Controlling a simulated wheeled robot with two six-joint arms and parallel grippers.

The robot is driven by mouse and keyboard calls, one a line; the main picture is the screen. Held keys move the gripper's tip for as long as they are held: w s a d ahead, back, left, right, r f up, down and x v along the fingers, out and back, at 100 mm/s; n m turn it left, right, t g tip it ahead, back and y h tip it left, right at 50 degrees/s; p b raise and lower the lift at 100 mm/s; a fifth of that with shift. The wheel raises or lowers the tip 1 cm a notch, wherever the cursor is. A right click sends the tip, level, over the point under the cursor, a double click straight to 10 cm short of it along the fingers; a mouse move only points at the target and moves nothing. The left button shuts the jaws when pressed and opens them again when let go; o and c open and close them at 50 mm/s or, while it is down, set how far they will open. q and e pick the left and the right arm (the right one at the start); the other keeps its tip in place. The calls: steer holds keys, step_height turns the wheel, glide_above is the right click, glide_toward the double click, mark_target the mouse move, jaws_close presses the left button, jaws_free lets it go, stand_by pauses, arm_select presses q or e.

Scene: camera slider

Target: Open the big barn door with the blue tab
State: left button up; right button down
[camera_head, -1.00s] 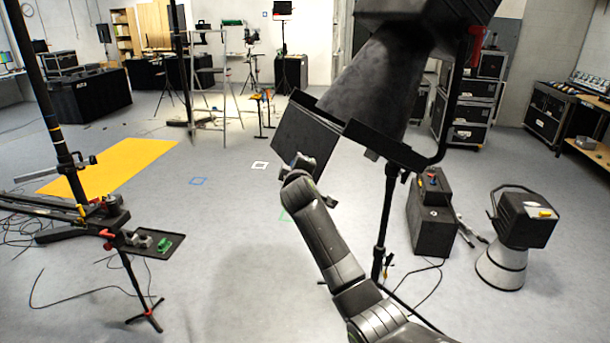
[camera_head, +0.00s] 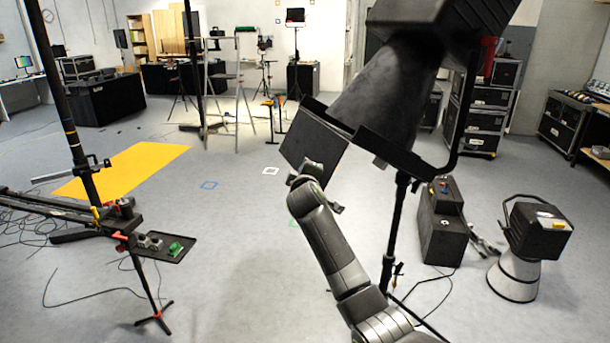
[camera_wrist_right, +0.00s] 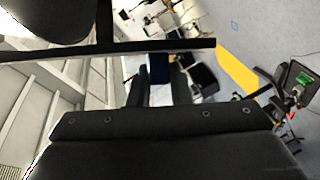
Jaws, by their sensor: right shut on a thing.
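The big barn door (camera_head: 312,138) is a flat black panel hanging at a slant from the left side of the lamp's front frame (camera_head: 400,152). My right gripper (camera_head: 308,172) is at the door's lower edge, seen from behind, so its fingertips and the tab are hidden in the head view. In the right wrist view the two dark fingers (camera_wrist_right: 160,88) are shut on a dark blue tab (camera_wrist_right: 158,68), which shows between their tips. My left gripper is not in view.
The lamp's stand (camera_head: 392,230) rises close to the right of my right arm. A slider rig (camera_head: 120,215) is at left. The middle floor is clear.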

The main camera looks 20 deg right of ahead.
steer(key=shift+a+r, duration=0.2)
steer(key=shift+r, duration=0.05)
stand_by(0.6)
steer(key=c, duration=1.7)
jaws_free()
steer(key=o, duration=0.4)
steer(key=shift+a, duration=0.2)
steer(key=shift+f, duration=0.1)
steer(key=shift+s+d, duration=0.15)
steer(key=b+v, duration=0.4)
steer(key=v, duration=1.3)
steer(key=shift+a+b, duration=0.2)
steer(key=shift+b, duration=0.15)
